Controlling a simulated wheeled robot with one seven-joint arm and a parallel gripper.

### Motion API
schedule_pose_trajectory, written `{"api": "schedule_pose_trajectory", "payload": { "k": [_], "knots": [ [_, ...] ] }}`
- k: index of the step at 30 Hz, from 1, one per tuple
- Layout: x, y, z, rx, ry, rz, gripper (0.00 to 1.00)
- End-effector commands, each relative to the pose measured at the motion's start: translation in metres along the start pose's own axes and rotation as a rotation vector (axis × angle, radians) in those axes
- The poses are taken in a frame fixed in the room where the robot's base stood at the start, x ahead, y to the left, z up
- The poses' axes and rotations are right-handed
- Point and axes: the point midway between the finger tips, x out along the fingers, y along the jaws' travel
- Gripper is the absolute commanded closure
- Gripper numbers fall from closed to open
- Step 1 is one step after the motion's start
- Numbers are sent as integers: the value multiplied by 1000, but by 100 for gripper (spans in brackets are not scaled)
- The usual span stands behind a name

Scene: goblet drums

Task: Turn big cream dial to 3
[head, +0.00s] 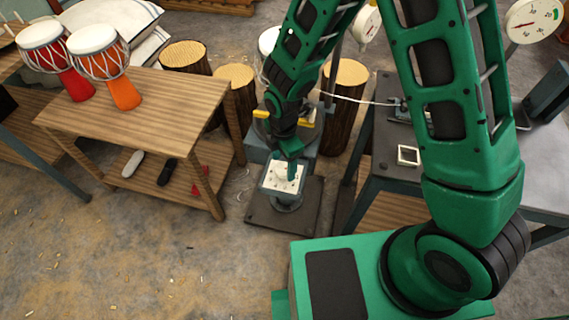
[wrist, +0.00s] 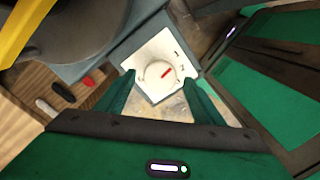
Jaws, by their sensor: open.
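The cream dial (wrist: 156,80) sits on a white plate (wrist: 152,48) and carries a red mark. The mark points up and right in the wrist view, towards the printed 1 and 2; which one it lines up with I cannot tell. No 3 is readable. My gripper (wrist: 160,82) is open, with one green finger on each side of the dial; contact is not clear. In the head view, my gripper (head: 291,163) is over the white plate (head: 272,181) on a grey stand, and covers much of it.
A wooden bench (head: 150,110) with red and orange drums stands left. Logs (head: 345,75) stand behind the stand. A dark table (head: 385,150) with a small cream frame (head: 408,155) is to the right.

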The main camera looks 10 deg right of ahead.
Motion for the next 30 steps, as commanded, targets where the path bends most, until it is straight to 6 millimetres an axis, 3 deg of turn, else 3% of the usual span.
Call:
{"api": "schedule_pose_trajectory", "payload": {
  "k": [6, 15, 20, 21, 30],
  "knots": [
    [13, 0, 0, 0, 0, 0, 38],
    [14, 0, 0, 1, 0, 0, 38],
    [14, 0, 0, 1, 0, 0, 77],
    [14, 0, 0, 1, 0, 0, 79],
    [14, -1, 2, 31, -2, -1, 79]
  ]
}}
